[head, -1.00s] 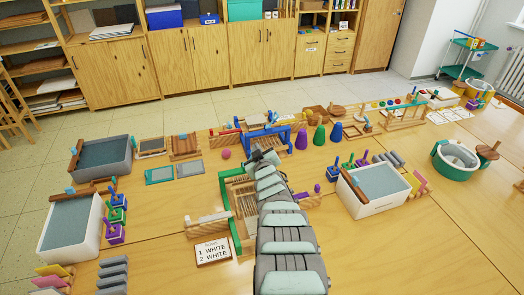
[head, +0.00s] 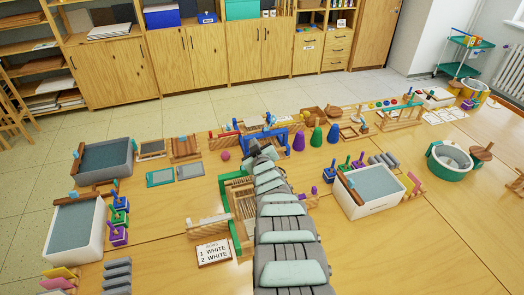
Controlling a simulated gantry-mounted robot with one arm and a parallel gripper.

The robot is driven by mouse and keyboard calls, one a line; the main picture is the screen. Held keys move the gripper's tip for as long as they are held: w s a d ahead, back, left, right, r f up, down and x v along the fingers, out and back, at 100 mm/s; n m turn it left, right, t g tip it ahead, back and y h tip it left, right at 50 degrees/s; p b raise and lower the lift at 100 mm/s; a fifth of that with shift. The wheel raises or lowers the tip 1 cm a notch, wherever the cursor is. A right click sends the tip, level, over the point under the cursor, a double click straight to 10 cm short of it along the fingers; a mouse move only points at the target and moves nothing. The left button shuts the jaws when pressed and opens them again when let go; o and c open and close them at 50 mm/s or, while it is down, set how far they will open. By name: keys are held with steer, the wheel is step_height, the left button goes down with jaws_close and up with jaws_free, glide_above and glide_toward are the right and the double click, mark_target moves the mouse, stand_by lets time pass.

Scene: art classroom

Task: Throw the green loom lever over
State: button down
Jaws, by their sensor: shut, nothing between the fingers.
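The green loom (head: 235,232) is a green frame with a wooden body and pale threads, lying on the table left of my arm. My arm covers its right side, and I cannot make out its lever. My gripper (head: 254,147) is small and dark at the far end of my arm, beyond the green loom's back and close in front of the blue loom (head: 283,138). It looks shut and empty; whether it touches anything is not clear. A card reading "1 WHITE 2 WHITE" (head: 213,253) stands at the green loom's front left.
Purple, green and blue cones (head: 316,137) stand right of the blue loom. A white tub (head: 368,200) is to the right, another white tub (head: 75,230) to the left. A pink ball (head: 225,155) lies left of my gripper. Bare table lies at the front right.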

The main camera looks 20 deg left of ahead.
steer(key=d+p+v, duration=0.1)
steer(key=p+v, duration=0.3)
steer(key=v, duration=0.5)
steer(key=shift+p, duration=0.35)
